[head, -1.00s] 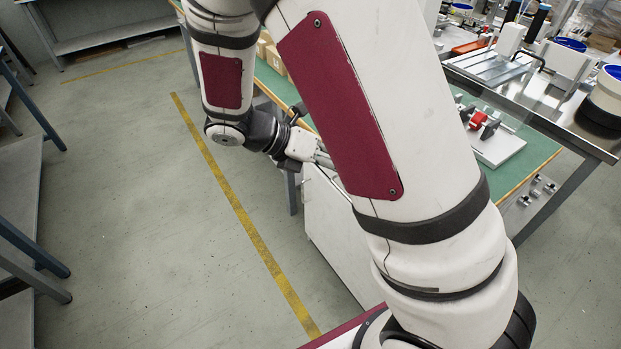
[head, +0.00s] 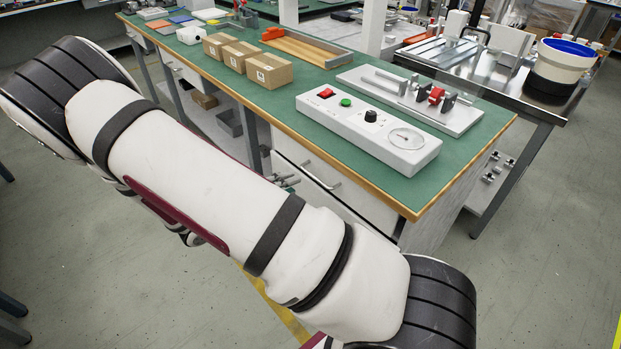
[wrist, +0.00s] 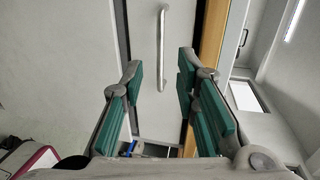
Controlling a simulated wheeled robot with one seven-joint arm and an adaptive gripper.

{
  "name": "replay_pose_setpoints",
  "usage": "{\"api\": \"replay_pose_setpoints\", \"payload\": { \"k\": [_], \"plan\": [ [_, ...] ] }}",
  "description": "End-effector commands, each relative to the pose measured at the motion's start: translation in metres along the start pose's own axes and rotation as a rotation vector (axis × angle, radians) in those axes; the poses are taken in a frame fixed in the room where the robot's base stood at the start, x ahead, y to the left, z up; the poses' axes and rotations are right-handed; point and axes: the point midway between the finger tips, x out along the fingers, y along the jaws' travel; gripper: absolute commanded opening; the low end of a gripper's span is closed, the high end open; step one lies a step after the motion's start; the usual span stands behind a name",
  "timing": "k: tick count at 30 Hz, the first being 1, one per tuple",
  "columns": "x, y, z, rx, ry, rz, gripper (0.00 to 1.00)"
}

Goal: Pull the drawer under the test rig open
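The test rig is a white box (head: 370,125) with a red switch, a green button, a black knob and a dial, on the green-topped bench. Under it is a pale drawer front (head: 352,207) with a bar handle (head: 322,179); the drawer looks shut. In the wrist view the handle (wrist: 163,45) stands upright in the picture on the drawer front (wrist: 144,22). My gripper (wrist: 161,68) is open, its green-padded fingers either side of the handle's line, apart from it and gripping nothing. In the head view my gripper (head: 287,183) is mostly hidden behind my arm, close to the drawer front.
The wooden bench edge (wrist: 212,45) runs close beside my right finger in the wrist view. Cartons (head: 268,72) and a wooden tray (head: 308,47) stand on the bench. A metal table (head: 510,92) is at the right. The floor (head: 130,290) before the bench looks clear.

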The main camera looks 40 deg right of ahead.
Motion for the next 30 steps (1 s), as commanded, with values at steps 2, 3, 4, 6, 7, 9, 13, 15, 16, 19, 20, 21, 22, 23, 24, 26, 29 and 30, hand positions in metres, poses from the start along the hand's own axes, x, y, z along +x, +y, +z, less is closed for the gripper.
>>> {"api": "replay_pose_setpoints", "payload": {
  "k": [2,3,4,6,7,9,13,15,16,19,20,21,22,23,24,26,29,30],
  "plan": [
    [0.018,0.002,-0.001,-0.001,0.004,-0.001,0.28],
    [0.026,0.001,-0.001,-0.001,0.004,-0.002,0.28],
    [0.032,0.001,-0.001,-0.001,0.004,-0.002,0.28],
    [0.045,0.002,-0.001,0.0,0.004,-0.001,0.28],
    [0.05,0.002,-0.001,0.0,0.004,-0.001,0.28],
    [0.062,0.001,-0.001,0.0,0.004,0.0,0.28],
    [0.077,0.001,-0.001,0.002,0.003,0.0,0.28],
    [0.083,0.001,-0.001,0.002,0.002,0.0,0.28],
    [0.085,0.001,-0.001,0.001,0.002,0.0,0.28],
    [0.088,0.0,-0.001,0.001,0.001,0.001,0.28],
    [0.088,0.0,-0.001,0.001,0.001,0.001,0.28],
    [0.089,0.0,-0.001,0.001,0.001,0.001,0.28],
    [0.089,0.0,-0.001,0.001,0.001,0.001,0.28],
    [0.089,0.0,-0.001,0.001,0.001,0.001,0.28],
    [0.089,0.0,-0.001,0.001,0.001,0.001,0.28],
    [0.089,0.0,-0.001,0.001,0.001,0.001,0.28],
    [0.089,0.0,-0.001,0.001,0.001,0.001,0.15],
    [0.089,0.0,-0.001,0.001,0.001,0.001,0.06]
  ]
}}
